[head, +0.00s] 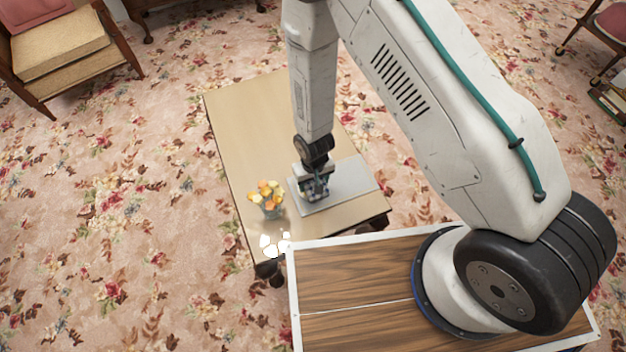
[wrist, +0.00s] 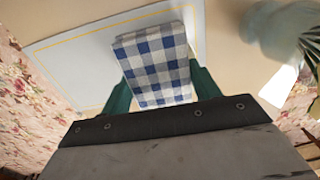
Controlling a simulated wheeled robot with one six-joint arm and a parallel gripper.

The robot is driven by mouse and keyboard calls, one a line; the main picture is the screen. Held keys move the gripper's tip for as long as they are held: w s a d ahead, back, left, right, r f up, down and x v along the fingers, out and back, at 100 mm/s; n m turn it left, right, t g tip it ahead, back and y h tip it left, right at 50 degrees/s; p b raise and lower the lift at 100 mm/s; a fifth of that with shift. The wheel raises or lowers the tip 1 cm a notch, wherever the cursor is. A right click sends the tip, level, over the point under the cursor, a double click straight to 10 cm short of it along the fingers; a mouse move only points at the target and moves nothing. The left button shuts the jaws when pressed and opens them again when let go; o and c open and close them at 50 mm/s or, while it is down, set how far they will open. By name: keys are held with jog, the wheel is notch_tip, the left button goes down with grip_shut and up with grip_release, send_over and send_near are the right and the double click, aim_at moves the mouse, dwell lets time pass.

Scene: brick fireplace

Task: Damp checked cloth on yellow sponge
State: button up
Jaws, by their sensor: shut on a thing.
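The blue-and-white checked cloth (wrist: 153,52) shows in the wrist view as a folded rectangular pad. It is between the green fingers of my gripper (head: 314,190), which is shut on it. In the head view my gripper points down over the light grey tray (head: 350,176) on the low table, and the cloth is only a small bluish patch at the fingers. In the wrist view the cloth lies in front of the tray (wrist: 80,62), which has a thin yellow line. I cannot tell whether the cloth touches anything beneath. I cannot make out the yellow sponge in either view.
A glass with orange and yellow flowers (head: 267,199) stands on the table (head: 245,120), just left of the tray. Bright white pieces (head: 272,244) lie near the table's front corner. The table's far half is clear. An armchair (head: 62,50) stands at the upper left.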

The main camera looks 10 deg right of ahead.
jog(key=shift+r, duration=3.4)
